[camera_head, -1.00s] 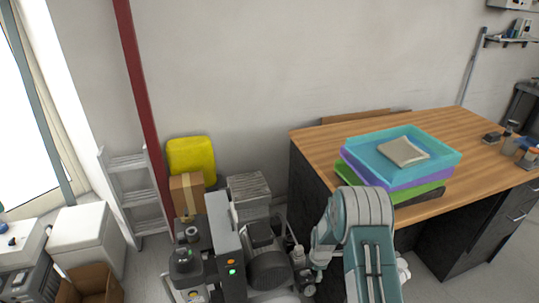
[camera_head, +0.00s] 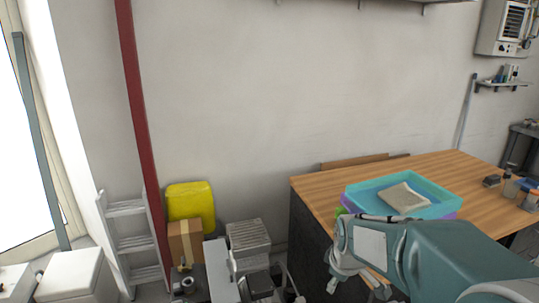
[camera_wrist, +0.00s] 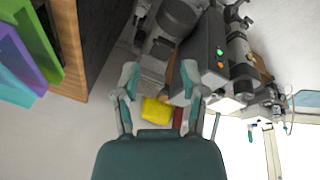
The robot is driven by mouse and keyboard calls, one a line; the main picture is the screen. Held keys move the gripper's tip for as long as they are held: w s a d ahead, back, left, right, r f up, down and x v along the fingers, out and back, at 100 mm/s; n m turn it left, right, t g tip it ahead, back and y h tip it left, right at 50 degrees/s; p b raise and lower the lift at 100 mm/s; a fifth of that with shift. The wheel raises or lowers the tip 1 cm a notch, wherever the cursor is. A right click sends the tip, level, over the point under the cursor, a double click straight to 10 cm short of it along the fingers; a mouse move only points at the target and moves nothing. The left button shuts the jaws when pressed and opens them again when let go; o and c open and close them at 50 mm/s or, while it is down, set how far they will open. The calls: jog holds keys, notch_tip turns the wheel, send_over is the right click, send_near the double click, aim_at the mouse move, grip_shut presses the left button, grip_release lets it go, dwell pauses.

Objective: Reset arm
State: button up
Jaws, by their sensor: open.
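My gripper (camera_wrist: 160,88) shows in the wrist view with its two fingers spread apart and nothing between them. In the head view my arm stands at the lower right, in front of the wooden desk, and hides part of its front edge. The compressor machine (camera_wrist: 205,65) with green and orange lights lies beyond the fingers in the wrist view. Its grey upper part (camera_head: 220,270) shows at the bottom of the head view, left of my arm.
The wooden desk (camera_head: 315,187) bears stacked trays, the top one turquoise (camera_head: 438,209) with a beige cloth (camera_head: 404,198). A yellow container (camera_head: 190,203), a cardboard box (camera_head: 185,243), a grey crate (camera_head: 248,238) and a ladder (camera_head: 127,243) stand along the wall. Small jars (camera_head: 528,198) stand at the desk's right.

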jog(key=s+r+m+t, duration=0.1)
jog(key=s+r+m, duration=0.3)
jog(key=s, duration=0.6)
jog(key=s+r+m+t, duration=0.1)
jog(key=s+r+m, duration=0.4)
jog(key=s, duration=0.5)
jog(key=shift+s+a+r, duration=0.2)
jog(key=shift+s+r, duration=0.05)
